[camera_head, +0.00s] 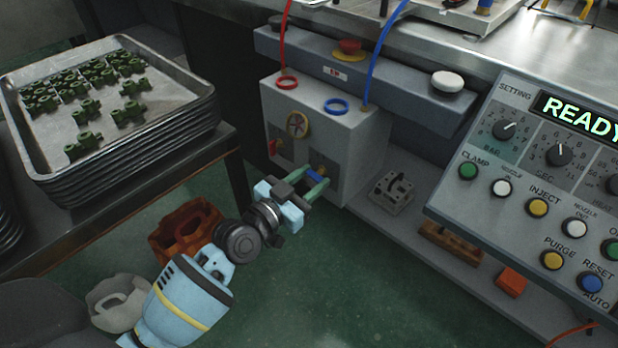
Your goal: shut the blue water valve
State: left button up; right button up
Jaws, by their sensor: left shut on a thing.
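The blue water valve (314,175) is low on the front of a grey box (354,137), on its right side. It is small, and its blue handle is partly hidden by my gripper. My left gripper (315,183) reaches up to it from the lower left, with its green fingers shut on the blue handle. A red handle (274,147) shows on the left of the same box face, below a yellow-rimmed round gauge or knob (298,125). My right gripper is out of view.
Stacked metal trays with green parts (105,95) stand on a table at left. A control panel (540,180) juts in at right. A grey block (392,192) stands on the lower shelf.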

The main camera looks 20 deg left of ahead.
pick_arm(q)
jog(key=shift+n, duration=0.4)
jog(key=o, duration=1)
jog(key=p+v, duration=0.2)
jog(key=v, duration=0.6)
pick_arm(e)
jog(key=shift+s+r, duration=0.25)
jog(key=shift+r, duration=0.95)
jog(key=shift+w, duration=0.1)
